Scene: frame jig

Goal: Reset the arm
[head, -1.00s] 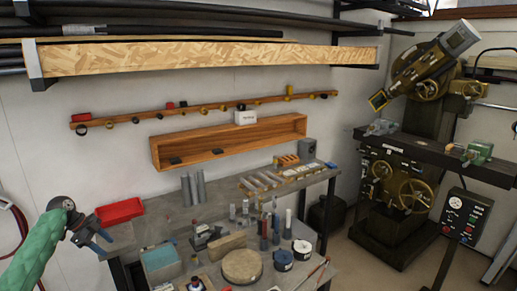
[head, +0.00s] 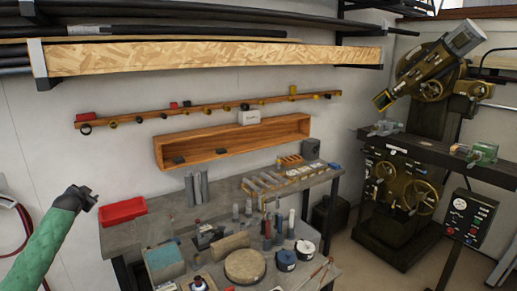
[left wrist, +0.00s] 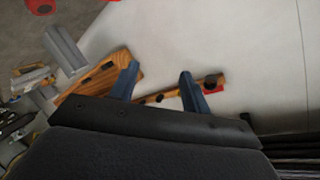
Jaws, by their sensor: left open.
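My left arm, in a green sleeve, comes in from the lower left of the head view. Its gripper (head: 90,197) is raised in the air left of the workbench, near the wall, and touches nothing. In the left wrist view the two blue fingers (left wrist: 158,88) stand apart with nothing between them. Beyond them show the wall, the wooden shelf box (left wrist: 108,75) and the peg rail (left wrist: 172,94). My right gripper is not in view.
A wooden shelf box (head: 232,140) hangs on the wall. A milling machine (head: 400,185) stands at the right. The air around my left gripper is free.

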